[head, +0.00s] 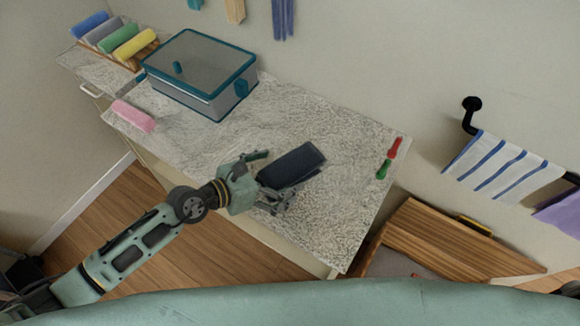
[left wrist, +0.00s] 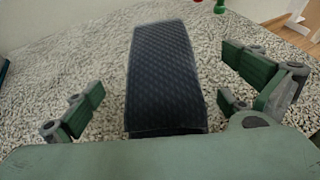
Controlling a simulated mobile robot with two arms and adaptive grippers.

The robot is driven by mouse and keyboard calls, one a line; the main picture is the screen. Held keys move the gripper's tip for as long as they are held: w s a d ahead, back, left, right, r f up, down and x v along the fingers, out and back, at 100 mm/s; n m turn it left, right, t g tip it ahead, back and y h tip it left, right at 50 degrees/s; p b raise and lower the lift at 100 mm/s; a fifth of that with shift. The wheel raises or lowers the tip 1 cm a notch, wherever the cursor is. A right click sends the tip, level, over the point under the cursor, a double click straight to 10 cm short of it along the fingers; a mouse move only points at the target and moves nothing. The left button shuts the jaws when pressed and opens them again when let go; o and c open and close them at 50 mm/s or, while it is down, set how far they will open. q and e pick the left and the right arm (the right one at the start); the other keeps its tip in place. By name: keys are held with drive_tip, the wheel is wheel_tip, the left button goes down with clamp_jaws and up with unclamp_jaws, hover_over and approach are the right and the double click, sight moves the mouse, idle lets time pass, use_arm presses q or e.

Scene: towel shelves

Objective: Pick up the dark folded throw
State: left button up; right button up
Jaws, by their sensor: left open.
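The dark folded throw (head: 291,165) lies on the speckled countertop (head: 335,215), right of the middle. It is a navy-black textured bundle. My left gripper (head: 265,178) is at its left end, with its fingers spread to either side of that end. In the left wrist view the throw (left wrist: 165,75) runs away from the camera between the open fingers of my left gripper (left wrist: 155,110), with gaps visible on both sides. My right gripper is not in view.
A teal-rimmed lidded box (head: 200,75) and a pink rolled towel (head: 133,116) are on the counter. Several rolled towels sit in a wooden rack at the back left. Red and green items (head: 388,158) stand near the right edge. A striped towel (head: 505,168) hangs on a wall rail.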

use_arm(q)
drive_tip(key=shift+c, duration=0.4)
drive_tip(key=c, duration=1.3)
drive_tip(key=shift+r, duration=0.15)
drive_tip(key=shift+c, duration=1.3)
